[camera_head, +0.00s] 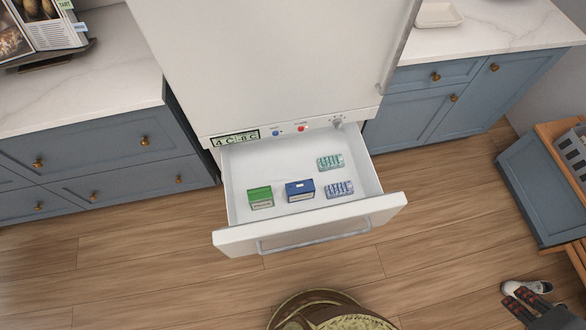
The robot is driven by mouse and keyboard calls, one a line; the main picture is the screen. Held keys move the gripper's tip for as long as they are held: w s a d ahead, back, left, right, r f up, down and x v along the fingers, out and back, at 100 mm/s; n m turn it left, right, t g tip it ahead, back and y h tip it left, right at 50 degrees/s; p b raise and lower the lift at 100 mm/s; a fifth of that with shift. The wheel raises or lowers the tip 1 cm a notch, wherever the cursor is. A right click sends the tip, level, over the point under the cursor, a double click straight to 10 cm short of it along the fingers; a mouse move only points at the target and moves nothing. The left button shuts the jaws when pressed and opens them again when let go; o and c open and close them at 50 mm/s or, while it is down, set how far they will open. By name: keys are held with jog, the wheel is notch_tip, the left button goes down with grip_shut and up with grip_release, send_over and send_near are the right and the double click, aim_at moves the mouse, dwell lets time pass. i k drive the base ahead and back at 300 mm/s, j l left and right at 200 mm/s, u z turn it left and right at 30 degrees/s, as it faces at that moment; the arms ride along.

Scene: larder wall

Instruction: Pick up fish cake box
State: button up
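A pulled-out white drawer (240,187) below a tall white appliance holds several small packages. A green box (260,197) stands at the left in it, and a dark blue box (300,190) stands to its right. A blue-and-white pack (339,189) lies right of the blue box, and a teal-and-white pack (330,162) lies behind it. The labels are too small to read, so I cannot tell which is the fish cake box. My gripper (513,297) is at the bottom right corner, far from the drawer. Its dark, red-marked fingers look apart, with nothing between them.
The white appliance (270,60) rises behind the drawer. Blue cabinets (100,175) with marble tops flank it. The drawer front has a long metal handle (313,238).

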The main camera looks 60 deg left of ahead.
aim_at(305, 189)
jog(key=i+l+u, duration=0.1)
jog(key=u, duration=0.4)
jog(key=i+l+u, duration=0.2)
jog(key=u, duration=0.25)
jog(key=i+l+u, duration=0.25)
jog(key=u, duration=0.25)
jog(key=i+l+u, duration=0.1)
jog(key=l+u, duration=0.2)
jog(key=u, duration=0.15)
jog(key=l+u, duration=0.3)
jog(key=u, duration=0.2)
jog(key=i+l+u, duration=0.15)
jog(key=u, duration=0.3)
jog(key=i+l+u, duration=0.1)
jog(key=u, duration=0.35)
jog(key=l+u, duration=0.55)
jog(key=u, duration=0.3)
jog(key=l+u, duration=0.3)
jog(key=u, duration=0.15)
